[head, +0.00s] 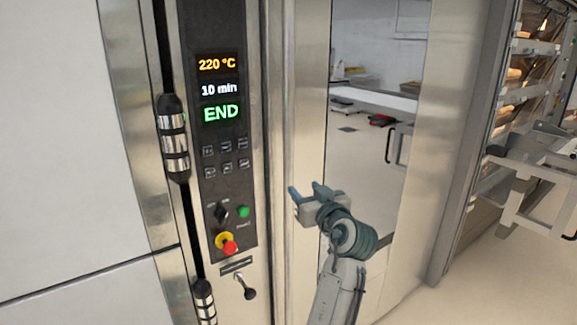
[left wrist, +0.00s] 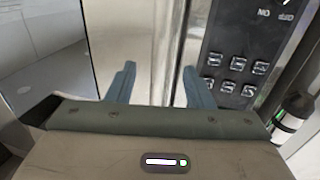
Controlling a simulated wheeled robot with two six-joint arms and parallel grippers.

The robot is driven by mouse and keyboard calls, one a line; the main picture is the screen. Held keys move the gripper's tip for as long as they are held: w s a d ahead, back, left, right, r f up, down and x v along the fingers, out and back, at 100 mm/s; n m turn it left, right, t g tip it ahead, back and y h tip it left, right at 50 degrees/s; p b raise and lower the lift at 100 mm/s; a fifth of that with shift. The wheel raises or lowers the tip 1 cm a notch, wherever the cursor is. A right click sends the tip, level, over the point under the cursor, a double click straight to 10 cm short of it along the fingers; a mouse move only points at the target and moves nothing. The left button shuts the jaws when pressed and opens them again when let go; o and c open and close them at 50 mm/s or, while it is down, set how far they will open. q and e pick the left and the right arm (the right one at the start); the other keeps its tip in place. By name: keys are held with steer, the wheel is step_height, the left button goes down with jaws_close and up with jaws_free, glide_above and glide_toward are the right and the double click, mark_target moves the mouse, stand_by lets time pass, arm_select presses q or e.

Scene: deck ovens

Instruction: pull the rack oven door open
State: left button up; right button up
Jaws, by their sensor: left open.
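The rack oven door has a steel frame (head: 308,95) around a tall pane (head: 370,170) that shows a bright room, by reflection or through glass. My left gripper (head: 305,189) is in front of the frame's left part, fingers apart and nothing between them. In the left wrist view, the open fingers (left wrist: 160,85) point at bare steel (left wrist: 150,45) beside the control panel's buttons. A lever with a black knob (head: 246,288) sits below the panel, left of and lower than the gripper. I see no clear door handle at the fingers. My right gripper is not in view.
The control panel (head: 222,175) reads 220 °C, 10 min, END. Black and chrome cylindrical fittings (head: 173,138) stand along its left edge. A loaded rack (head: 535,50) and a metal frame (head: 535,170) stand at the right. Floor at the lower right (head: 480,290) is clear.

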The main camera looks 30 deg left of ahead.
mark_target(291, 173)
arm_select(q)
steer(key=p+x, duration=0.1)
steer(key=x, duration=0.2)
steer(key=p+x, duration=0.2)
steer(key=x, duration=0.1)
steer(key=p+x, duration=0.2)
steer(key=x, duration=0.2)
steer(key=shift+a+r, duration=0.15)
steer(key=shift+r, duration=0.15)
steer(key=shift+w+a+f, duration=0.1)
steer(key=shift+w+a, duration=0.1)
steer(key=shift+a, duration=0.05)
steer(key=shift+c, duration=0.5)
jaws_close()
